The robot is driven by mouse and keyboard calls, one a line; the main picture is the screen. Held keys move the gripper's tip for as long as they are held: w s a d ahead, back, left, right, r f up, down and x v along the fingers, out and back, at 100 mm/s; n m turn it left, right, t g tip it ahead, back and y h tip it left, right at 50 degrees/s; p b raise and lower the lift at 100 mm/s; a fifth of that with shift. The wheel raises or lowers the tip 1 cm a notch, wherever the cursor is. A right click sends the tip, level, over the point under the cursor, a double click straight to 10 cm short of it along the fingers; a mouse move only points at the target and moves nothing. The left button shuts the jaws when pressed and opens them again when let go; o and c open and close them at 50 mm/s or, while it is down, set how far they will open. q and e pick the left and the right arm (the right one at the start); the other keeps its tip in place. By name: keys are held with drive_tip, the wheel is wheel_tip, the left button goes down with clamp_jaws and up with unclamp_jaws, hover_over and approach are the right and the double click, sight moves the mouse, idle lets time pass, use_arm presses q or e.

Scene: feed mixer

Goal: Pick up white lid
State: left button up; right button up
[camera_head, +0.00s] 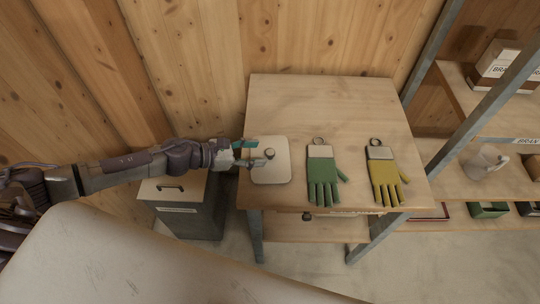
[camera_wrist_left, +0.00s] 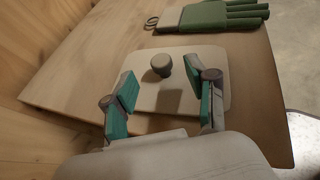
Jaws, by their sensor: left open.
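The white lid (camera_head: 271,174) is a flat rounded square with a round grey knob (camera_head: 269,154) on top. It lies on the left part of the wooden table (camera_head: 350,100). My left gripper (camera_head: 256,153) reaches in from the left, over the lid's left side, with its fingers around the near side of the knob. In the left wrist view the lid (camera_wrist_left: 216,62) lies beneath my open left gripper (camera_wrist_left: 165,95). The knob (camera_wrist_left: 161,65) stands between and slightly beyond the teal-padded fingertips, with a gap on each side. My right gripper is not in view.
A green glove (camera_head: 322,175) and a yellow glove (camera_head: 384,175) lie on the table right of the lid. A dark bin (camera_head: 190,215) with a wooden top stands left of the table. Wooden walls rise behind. Shelves (camera_head: 475,185) with boxes and a jug stand at the right.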

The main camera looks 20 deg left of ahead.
sight(269, 152)
use_arm(q)
drive_tip(key=p+x, duration=0.1)
drive_tip(key=x, duration=0.4)
drive_tip(key=shift+s, duration=0.1)
drive_tip(key=shift+a, duration=0.1)
clamp_jaws()
